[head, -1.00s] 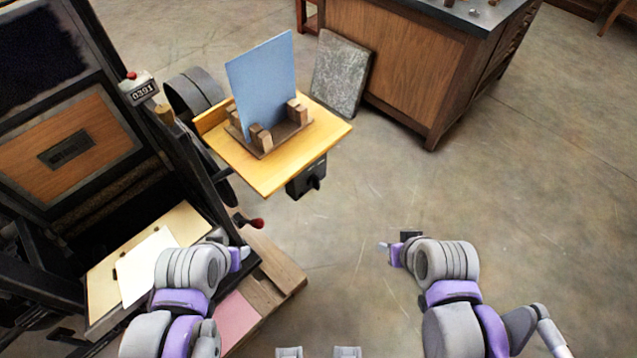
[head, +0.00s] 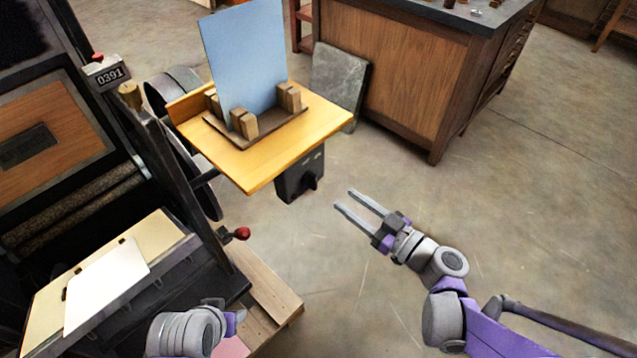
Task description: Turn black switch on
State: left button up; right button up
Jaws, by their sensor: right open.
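The black switch (head: 300,178) is a dark box with a protruding knob or lever, mounted under the front right edge of the wooden shelf (head: 262,172). Its exact setting cannot be told. My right gripper (head: 343,201) is open and empty, its two long fingers pointing up and left toward the switch. It is to the right of and slightly below the switch in the picture, apart from it. My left gripper (head: 238,318) shows only in part at the bottom, beside the press, and its jaws are not clear.
A blue panel (head: 247,65) stands between wooden blocks on the shelf. A red-knobbed lever (head: 241,234) sticks out from the press (head: 172,170). A grey stone slab (head: 340,82) leans on a wooden cabinet (head: 400,80). The floor on the right is clear.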

aim_at(316, 178)
jog(key=x, duration=1)
jog(key=shift+s+b, duration=0.1)
jog(key=shift+b, duration=0.2)
grip_shut()
